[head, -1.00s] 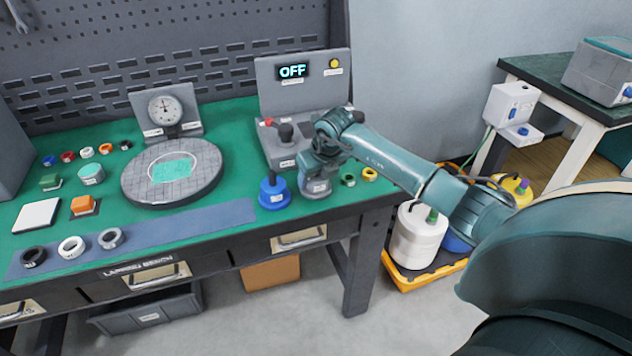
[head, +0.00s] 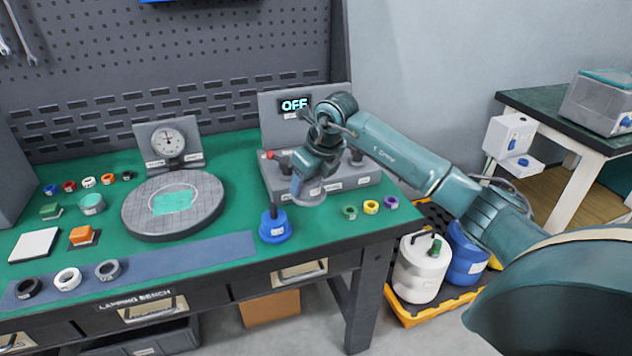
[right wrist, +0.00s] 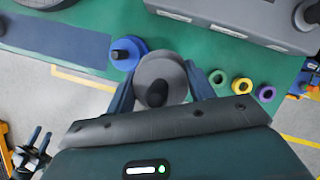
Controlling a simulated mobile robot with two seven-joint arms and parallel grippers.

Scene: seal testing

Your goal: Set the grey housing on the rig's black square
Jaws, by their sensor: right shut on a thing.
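My right gripper (head: 308,180) is shut on the grey housing (head: 309,198), holding it above the bench in front of the rig. In the right wrist view the housing (right wrist: 163,72) is a round grey body with a dark top, between the two fingers. The rig (head: 350,183) is a grey box with an upright panel whose display reads OFF. My right arm covers part of the rig, and I cannot make out its black square. The rig also shows at the top of the right wrist view (right wrist: 240,22).
A blue housing with a black stem (head: 274,226) stands just left of the held one. Green, yellow and purple rings (head: 371,207) lie to the right. A round lapping plate (head: 172,220) and a dial gauge (head: 168,140) are further left. Green bench surface lies between.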

